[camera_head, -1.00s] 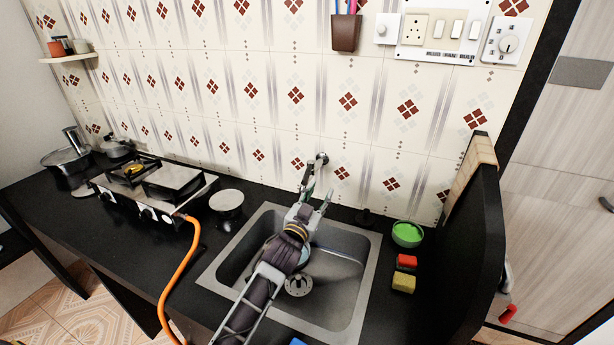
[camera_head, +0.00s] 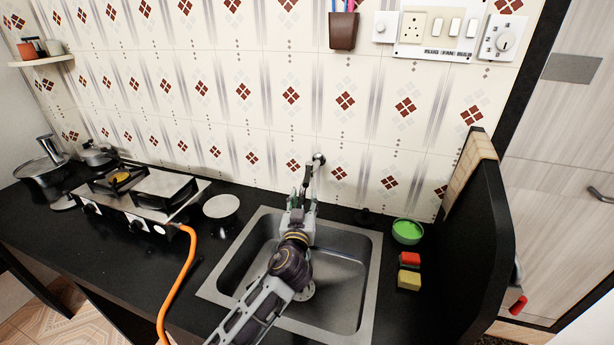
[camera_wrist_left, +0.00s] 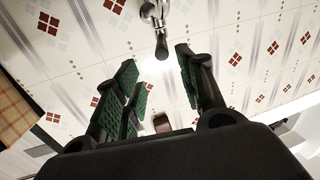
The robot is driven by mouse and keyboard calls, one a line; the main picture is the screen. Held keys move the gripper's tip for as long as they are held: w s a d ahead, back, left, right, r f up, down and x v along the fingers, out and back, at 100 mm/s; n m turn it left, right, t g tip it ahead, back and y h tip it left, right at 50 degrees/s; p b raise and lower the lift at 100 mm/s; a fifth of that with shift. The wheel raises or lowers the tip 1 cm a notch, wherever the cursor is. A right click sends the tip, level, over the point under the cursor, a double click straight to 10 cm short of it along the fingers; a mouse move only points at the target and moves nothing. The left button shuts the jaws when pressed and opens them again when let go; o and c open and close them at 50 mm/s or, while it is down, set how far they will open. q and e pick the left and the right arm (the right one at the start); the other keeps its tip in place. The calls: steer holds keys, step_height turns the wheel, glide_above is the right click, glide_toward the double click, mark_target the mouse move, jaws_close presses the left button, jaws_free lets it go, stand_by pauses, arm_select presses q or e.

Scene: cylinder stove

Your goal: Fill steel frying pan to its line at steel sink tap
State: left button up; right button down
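The steel tap (camera_head: 318,160) is on the tiled wall behind the sink (camera_head: 372,285); its spout hangs down, and it also shows at the top of the wrist view (camera_wrist_left: 155,22). My left gripper (camera_head: 304,192) is just in front of the tap, above the back of the sink. In the wrist view its green-padded fingers (camera_wrist_left: 156,72) are apart with nothing between them, and the tap's dark tip is beyond the gap. A wide steel pan (camera_head: 40,168), apparently the frying pan, stands at the far left of the counter. Its fill line cannot be made out. My right gripper is out of view.
A stove (camera_head: 140,200) with an orange hose (camera_head: 178,285) stands left of the sink, with a round pale-topped item (camera_head: 221,207) between. A green bowl (camera_head: 407,232), a red block (camera_head: 410,259) and a yellow sponge (camera_head: 409,281) lie right. A black partition (camera_head: 485,230) bounds that side.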

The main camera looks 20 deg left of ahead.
mark_target(307, 177)
arm_select(q)
steer(key=shift+a+f+n, duration=0.1)
steer(key=shift+a+n, duration=0.05)
steer(key=shift+n, duration=0.75)
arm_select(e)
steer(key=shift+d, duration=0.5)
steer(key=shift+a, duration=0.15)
